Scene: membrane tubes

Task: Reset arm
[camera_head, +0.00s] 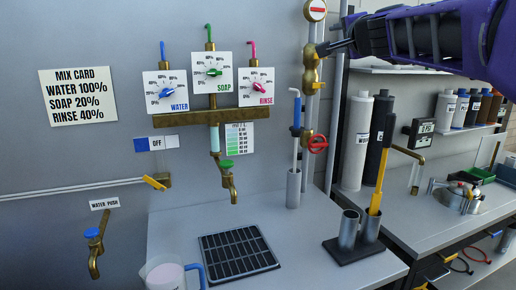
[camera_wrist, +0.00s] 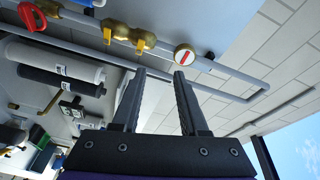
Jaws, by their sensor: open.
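My gripper (camera_head: 330,46) reaches in from the upper right of the head view, on my purple and black arm. In that view it points left, and its tips overlap the vertical brass-fitted pipe (camera_head: 310,82). I cannot tell whether they touch it. In the wrist view my gripper (camera_wrist: 160,72) shows two dark fingers spread apart with nothing between them.
Three dial panels (camera_head: 212,72) and a brass tap (camera_head: 230,185) are on the wall. A black drain grate (camera_head: 238,252), a measuring jug (camera_head: 165,274) and a double tube holder (camera_head: 352,252) are on the counter. Shelves with bottles (camera_head: 460,108) stand right.

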